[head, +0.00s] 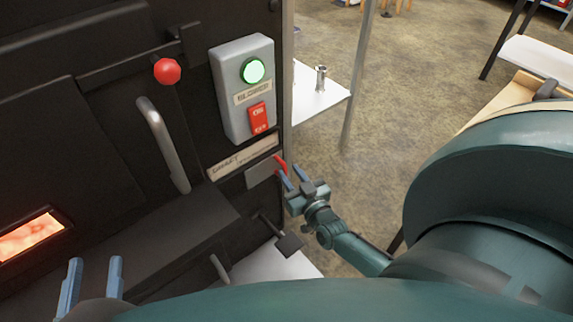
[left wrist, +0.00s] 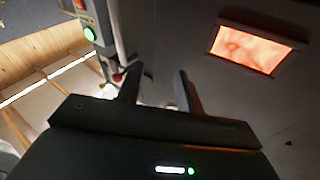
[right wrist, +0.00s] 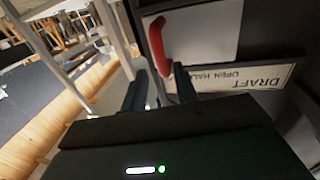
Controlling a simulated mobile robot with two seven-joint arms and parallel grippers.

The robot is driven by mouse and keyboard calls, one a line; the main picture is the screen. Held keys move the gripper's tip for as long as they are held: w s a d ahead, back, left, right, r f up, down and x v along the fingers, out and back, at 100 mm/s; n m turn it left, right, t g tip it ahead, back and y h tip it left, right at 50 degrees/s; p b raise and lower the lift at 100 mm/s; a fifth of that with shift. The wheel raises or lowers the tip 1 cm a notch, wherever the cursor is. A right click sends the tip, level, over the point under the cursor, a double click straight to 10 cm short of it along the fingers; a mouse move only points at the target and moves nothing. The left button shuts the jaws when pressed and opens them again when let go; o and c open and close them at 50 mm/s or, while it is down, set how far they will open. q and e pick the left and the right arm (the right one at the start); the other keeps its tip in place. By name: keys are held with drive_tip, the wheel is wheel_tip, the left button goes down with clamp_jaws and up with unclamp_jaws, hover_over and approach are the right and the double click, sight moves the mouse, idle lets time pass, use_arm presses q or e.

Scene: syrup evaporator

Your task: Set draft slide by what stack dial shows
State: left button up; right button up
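The draft slide's red handle (head: 281,164) stands at the right end of a grey plate (head: 262,173), below the DRAFT label (head: 243,157) on the dark evaporator front. In the right wrist view the red handle (right wrist: 166,38) lies just beyond my fingertips, and the label (right wrist: 255,78) reads "DRAFT OPEN HAL", the rest hidden. My right gripper (head: 291,176) is open, close to the handle; I cannot tell whether it touches. My left gripper (head: 94,262) is open and empty, low before the evaporator; its fingers show in the left wrist view (left wrist: 157,74). No stack dial is seen.
A grey blower box (head: 243,88) has a lit green lamp (head: 253,71) and a red switch (head: 258,117). A door handle (head: 163,143), a red knob (head: 167,71) and a glowing window (head: 30,238) are at left.

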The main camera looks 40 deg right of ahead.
drive_tip(key=s+a+p, duration=0.1)
drive_tip(key=s+p, duration=0.1)
drive_tip(key=s, duration=0.7)
drive_tip(key=shift+s+a, duration=0.15)
drive_tip(key=shift+s, duration=0.15)
drive_tip(key=shift+s, duration=0.1)
